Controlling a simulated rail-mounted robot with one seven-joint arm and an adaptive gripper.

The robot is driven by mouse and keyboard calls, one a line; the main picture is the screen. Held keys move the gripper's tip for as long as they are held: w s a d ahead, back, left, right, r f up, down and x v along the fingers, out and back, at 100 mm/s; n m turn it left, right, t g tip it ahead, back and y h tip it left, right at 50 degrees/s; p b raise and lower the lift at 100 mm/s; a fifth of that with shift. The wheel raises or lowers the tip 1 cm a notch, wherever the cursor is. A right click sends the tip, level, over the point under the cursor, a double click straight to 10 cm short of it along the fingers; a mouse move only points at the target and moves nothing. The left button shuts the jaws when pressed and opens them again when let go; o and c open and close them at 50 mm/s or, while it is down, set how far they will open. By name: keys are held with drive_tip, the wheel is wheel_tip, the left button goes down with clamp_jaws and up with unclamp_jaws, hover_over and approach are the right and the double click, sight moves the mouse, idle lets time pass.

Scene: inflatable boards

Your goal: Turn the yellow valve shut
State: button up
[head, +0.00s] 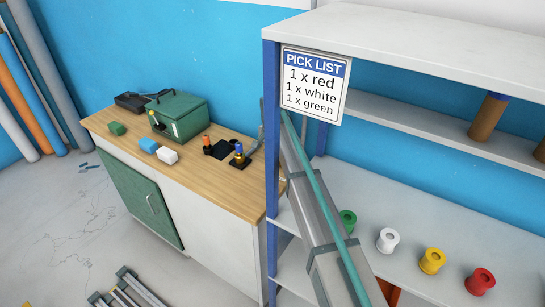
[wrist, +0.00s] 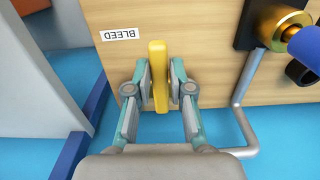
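In the wrist view the yellow valve handle (wrist: 158,75) stands as a flat upright bar in front of a wood-coloured surface. My gripper (wrist: 160,75) has one finger on each side of it. The pads lie close against the bar and look to be in contact, with little or no gap. A white label reading BLEED (wrist: 118,33) is on the wood to the left of the handle. In the head view my arm reaches up behind the blue shelf post, and neither my gripper nor the yellow handle can be made out.
A brass fitting (wrist: 285,25) with a blue knob (wrist: 305,45) and a bent grey pipe (wrist: 243,115) are to the right of the handle. A wood-topped bench (head: 190,185) carries a green box (head: 180,115) and small blocks. A shelf unit (head: 270,190) stands close to my arm.

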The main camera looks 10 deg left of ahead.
drive_tip(key=o, duration=0.3)
wheel_tip(320, 180, up, 12)
drive_tip(key=shift+r, duration=0.1)
idle(0.6)
